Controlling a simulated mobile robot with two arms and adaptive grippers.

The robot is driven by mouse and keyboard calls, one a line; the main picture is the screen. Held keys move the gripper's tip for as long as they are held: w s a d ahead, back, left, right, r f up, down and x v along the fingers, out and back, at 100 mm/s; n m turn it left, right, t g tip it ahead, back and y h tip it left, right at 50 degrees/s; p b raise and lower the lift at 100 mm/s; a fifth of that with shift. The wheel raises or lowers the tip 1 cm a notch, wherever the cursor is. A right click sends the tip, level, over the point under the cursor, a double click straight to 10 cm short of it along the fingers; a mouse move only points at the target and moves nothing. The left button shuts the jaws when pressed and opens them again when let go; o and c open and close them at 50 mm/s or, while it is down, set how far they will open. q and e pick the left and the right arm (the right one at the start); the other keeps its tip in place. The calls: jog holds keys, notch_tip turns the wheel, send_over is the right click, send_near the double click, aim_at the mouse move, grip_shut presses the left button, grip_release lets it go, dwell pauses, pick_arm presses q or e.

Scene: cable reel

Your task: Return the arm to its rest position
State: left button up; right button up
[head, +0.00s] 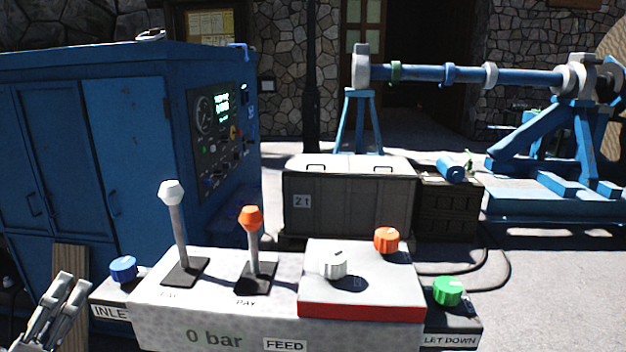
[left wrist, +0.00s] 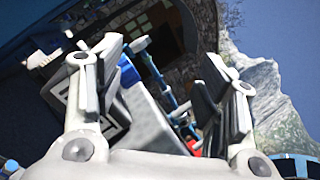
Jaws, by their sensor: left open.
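My left gripper (head: 68,298) is at the lower left of the head view, beside the left end of the control console (head: 230,325). Its fingers are apart and nothing is between them. In the left wrist view the same gripper (left wrist: 160,85) shows two spread fingers, with part of the console (left wrist: 150,118) beyond them. The blue knob (head: 123,269) on the console's left end is just right of the gripper, apart from it. My right gripper is not in view.
The console carries a white lever (head: 172,195), an orange lever (head: 250,220), an orange knob (head: 387,240) and a green knob (head: 447,290). A blue cabinet (head: 90,120) stands behind the gripper on the left. A grey crate (head: 350,205) and blue reel stand (head: 545,160) are farther back.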

pick_arm(q)
jog(key=s+d+f+n+g+y, duration=0.1)
jog(key=s+f+n+g+y, duration=0.2)
jog(key=f+n, duration=0.4)
jog(key=s+d+f+n+g+y, duration=0.1)
jog(key=s+f+n+g+y, duration=0.1)
jog(key=f+n+g, duration=0.35)
jog(key=s+d+f+n+g+y, duration=0.1)
jog(key=s+f+n+g+y, duration=0.15)
jog(key=f+n, duration=0.65)
jog(key=s+d+f+n+g+h, duration=0.1)
jog(key=s+d+f+g+h, duration=0.25)
jog(key=s+d+f, duration=0.4)
jog(key=s+d+f+n+g+h, duration=0.25)
jog(key=s+d+f+g, duration=0.2)
jog(key=s+d, duration=0.45)
notch_tip(320, 180, down, 24)
jog(key=r+g, duration=0.1)
jog(key=s+a+f+m+g, duration=0.1)
jog(key=s+a+f, duration=0.1)
jog(key=s+f, duration=1.4)
notch_tip(320, 180, down, 3)
jog(key=shift+s+a+r, duration=0.2)
jog(key=shift+s+a, duration=0.15)
jog(key=shift+a, duration=0.05)
